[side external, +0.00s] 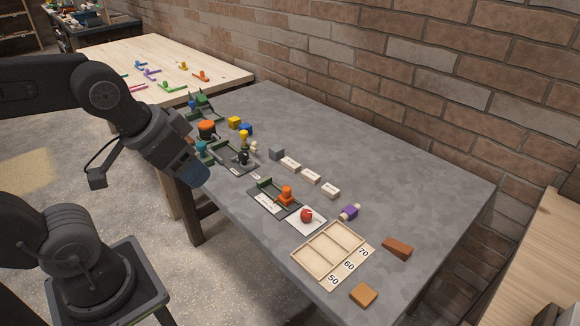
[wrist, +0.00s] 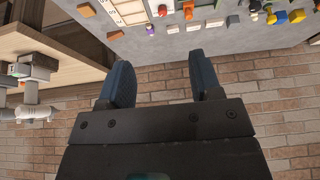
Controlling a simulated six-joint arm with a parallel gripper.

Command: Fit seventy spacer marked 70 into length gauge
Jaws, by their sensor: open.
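Three white blocks with small dark labels stand in a row on the grey table in the side view: one (side external: 290,163), a second (side external: 311,176) and a third (side external: 330,190). Their labels are too small to read, so I cannot tell which is the 70 spacer. A dark fixture (side external: 265,205) with a green end and an orange piece (side external: 286,196) lies in front of them and looks like the length gauge. My gripper (side external: 190,174) is open and empty, above the table's left edge, apart from everything. Its fingers show in the wrist view (wrist: 160,62).
A wooden tray (side external: 316,273) marked 50, 60 and 70 has empty compartments. A red item (side external: 306,216), a purple piece (side external: 349,212) and brown blocks (side external: 397,247) lie nearby. Other fixtures (side external: 232,157) crowd the far left.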

